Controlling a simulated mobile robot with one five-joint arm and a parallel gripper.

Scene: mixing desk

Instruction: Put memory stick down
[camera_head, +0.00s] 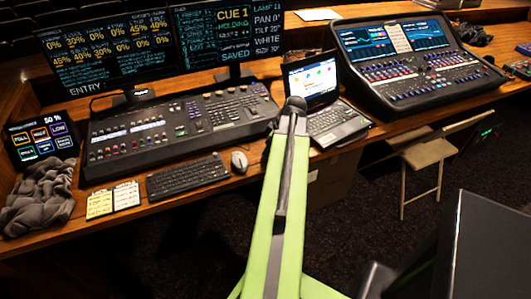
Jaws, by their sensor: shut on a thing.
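My lime-green arm reaches up from the bottom middle to the desk. My gripper (294,104) is the small dark end of it, seen from behind, in front of the open laptop (318,97) and right of the large lighting console (182,125). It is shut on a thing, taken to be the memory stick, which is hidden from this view. I cannot tell how high the gripper is above the desk. No memory stick shows lying on the desk.
A mouse (239,161), black keyboard (187,176), note cards (113,199), grey cloth (38,197) and small touch screen (42,138) line the desk's left part. A sound mixer (412,62) stands right of the laptop. A folding chair (429,154) stands at the desk's front right.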

